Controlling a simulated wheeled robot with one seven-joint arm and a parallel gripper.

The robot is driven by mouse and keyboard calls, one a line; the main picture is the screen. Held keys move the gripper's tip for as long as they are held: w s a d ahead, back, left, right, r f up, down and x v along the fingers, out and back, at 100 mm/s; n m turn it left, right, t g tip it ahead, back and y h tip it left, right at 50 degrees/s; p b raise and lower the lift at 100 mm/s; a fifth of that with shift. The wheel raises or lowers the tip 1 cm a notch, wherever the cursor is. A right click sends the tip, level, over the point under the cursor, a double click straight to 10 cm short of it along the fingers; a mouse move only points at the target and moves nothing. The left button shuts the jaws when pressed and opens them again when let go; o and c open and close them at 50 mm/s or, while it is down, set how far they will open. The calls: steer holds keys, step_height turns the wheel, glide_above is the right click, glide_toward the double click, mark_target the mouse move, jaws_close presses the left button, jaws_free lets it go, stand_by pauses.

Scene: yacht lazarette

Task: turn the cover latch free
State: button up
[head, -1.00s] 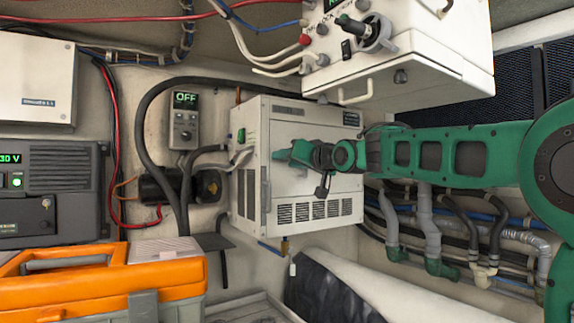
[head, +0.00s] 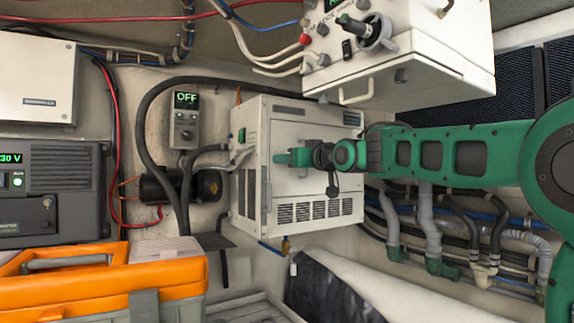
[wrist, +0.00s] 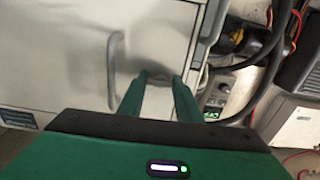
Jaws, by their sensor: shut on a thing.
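The white cabinet (head: 337,190) stands in the middle of the head view, with its vented cover facing my arm. My gripper (head: 281,158) is at the upper part of this cover, near its left edge. In the wrist view the two green fingers of my gripper (wrist: 161,77) reach to the pale cover panel (wrist: 75,50), with a small gap between them. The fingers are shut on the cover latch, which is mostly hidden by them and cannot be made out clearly. A grey bar handle (wrist: 115,68) stands on the panel beside the fingers.
A white control box (head: 400,70) with a front handle hangs above my arm. Hoses and pipes (head: 430,225) run below it. A grey OFF-display unit (head: 185,120) and black hoses are left of the cabinet. An orange toolbox (head: 160,275) stands at lower left.

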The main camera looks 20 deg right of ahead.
steer(key=o, duration=1)
steer(key=shift+o, duration=0.2)
steer(key=shift+s, duration=0.1)
steer(key=v, duration=1)
steer(key=shift+s+d, duration=0.2)
